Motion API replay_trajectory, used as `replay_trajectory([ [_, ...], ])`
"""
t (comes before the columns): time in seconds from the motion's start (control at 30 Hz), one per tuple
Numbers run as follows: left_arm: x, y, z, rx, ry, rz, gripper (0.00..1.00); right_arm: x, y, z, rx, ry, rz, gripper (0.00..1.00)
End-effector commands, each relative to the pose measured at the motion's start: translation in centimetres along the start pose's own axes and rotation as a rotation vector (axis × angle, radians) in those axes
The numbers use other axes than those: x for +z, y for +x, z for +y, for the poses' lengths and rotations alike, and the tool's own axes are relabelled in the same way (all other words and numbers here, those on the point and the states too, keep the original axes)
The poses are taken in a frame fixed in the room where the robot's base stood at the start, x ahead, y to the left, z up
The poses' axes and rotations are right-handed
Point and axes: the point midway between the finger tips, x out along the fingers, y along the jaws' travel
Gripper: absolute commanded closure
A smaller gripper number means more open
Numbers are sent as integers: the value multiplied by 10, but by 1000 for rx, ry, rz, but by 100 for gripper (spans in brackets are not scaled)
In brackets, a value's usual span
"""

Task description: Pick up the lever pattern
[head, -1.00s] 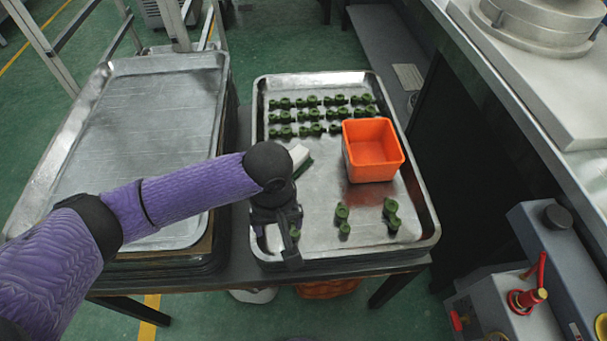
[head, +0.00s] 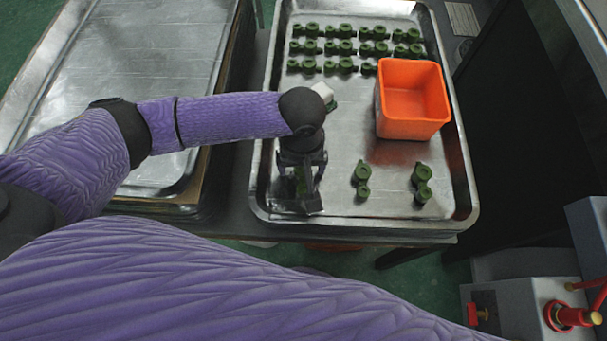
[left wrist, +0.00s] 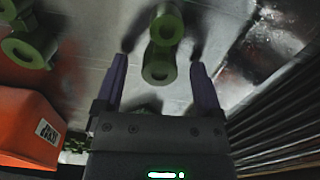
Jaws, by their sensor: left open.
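My left gripper (head: 304,190) is open over the front left of the metal tray (head: 258,200), pointing down. A dark green lever pattern (left wrist: 160,45) with two round bosses lies on the tray between its open fingers in the left wrist view (left wrist: 158,66). The fingers stand on either side of its nearer boss, with a visible gap. In the head view this pattern is mostly hidden by the gripper. Two similar green patterns (head: 362,180) (head: 422,184) lie to the right of it. My right gripper is not in view.
An orange box (head: 412,100) stands on the tray at the right. Several green patterns (head: 345,48) lie in rows at the back. A small white-and-green object (head: 326,96) lies behind my gripper. An empty metal tray (head: 150,60) stands at the left.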

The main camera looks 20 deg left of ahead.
Motion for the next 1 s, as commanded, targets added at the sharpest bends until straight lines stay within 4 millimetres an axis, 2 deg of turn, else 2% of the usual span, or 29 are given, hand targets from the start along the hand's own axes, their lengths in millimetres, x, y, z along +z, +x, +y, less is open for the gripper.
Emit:
replay_trajectory([
  [0.07,0,-3,0,1,0,2,13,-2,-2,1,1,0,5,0],
  [0.4,0,-3,0,1,0,2,83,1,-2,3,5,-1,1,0],
  [0.5,0,-3,0,1,0,2,100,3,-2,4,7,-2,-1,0],
  [0.77,0,-7,0,1,0,2,100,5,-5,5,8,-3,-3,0],
  [0.87,-1,-29,0,3,0,6,100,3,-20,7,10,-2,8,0],
  [1.0,-1,-72,1,5,1,7,100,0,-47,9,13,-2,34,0],
])
